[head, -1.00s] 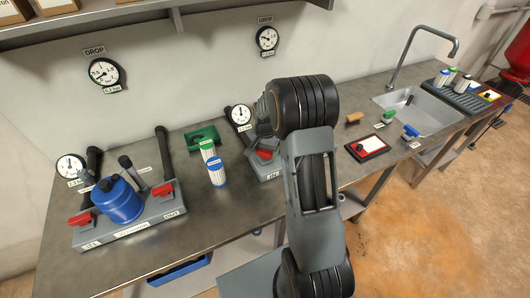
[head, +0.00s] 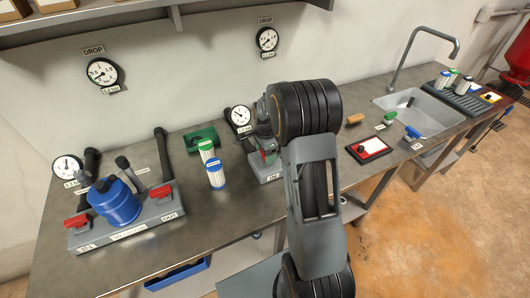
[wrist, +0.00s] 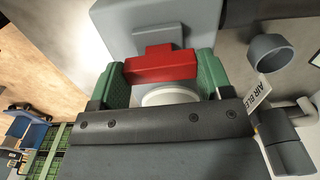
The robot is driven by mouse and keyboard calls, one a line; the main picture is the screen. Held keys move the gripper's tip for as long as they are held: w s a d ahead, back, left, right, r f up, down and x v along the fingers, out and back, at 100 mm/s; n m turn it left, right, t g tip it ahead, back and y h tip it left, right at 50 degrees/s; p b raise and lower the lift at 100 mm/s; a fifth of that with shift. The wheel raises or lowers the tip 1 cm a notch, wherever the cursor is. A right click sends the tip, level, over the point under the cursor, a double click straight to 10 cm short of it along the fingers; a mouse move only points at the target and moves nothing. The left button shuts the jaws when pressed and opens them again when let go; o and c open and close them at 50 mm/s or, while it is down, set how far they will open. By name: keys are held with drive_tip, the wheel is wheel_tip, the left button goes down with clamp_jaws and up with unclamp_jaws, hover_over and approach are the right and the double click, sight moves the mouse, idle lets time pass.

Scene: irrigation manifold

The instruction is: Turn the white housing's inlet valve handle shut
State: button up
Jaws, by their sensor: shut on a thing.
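The red inlet valve handle (wrist: 160,66) sits between the two green fingers of my gripper (wrist: 157,80) in the wrist view. The fingers are shut on it. The handle is still on its grey valve body (wrist: 170,22). A pale round part (wrist: 168,96) shows below the handle, perhaps the white housing. In the head view my gripper (head: 266,148) is down at the grey manifold block (head: 268,174) with an "IN" label. My arm hides most of this manifold, including its white housing and outlet side.
A second manifold with a blue housing (head: 116,204) and red handles stands at the left. Two filter cartridges (head: 216,174) and a green tray (head: 202,138) stand between the manifolds. A black-and-red tray (head: 368,149) and the sink (head: 415,105) lie to the right.

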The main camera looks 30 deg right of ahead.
idle(0.6)
drive_tip(key=o, duration=0.9)
wheel_tip(320, 180, up, 14)
drive_tip(key=shift+f, duration=0.1)
idle(0.5)
drive_tip(key=s+a+n+t, duration=0.1)
drive_tip(key=s+a+n, duration=0.2)
drive_tip(key=s+n, duration=0.3)
drive_tip(key=s+a+n+t, duration=0.1)
drive_tip(key=s+a+n, duration=0.3)
drive_tip(key=s+n, duration=0.2)
drive_tip(key=s+a+r+n+t, duration=0.1)
drive_tip(key=s+a+n, duration=0.3)
drive_tip(key=s+n, duration=0.2)
drive_tip(key=shift+s+t, duration=0.3)
drive_tip(key=shift+s, duration=0.7)
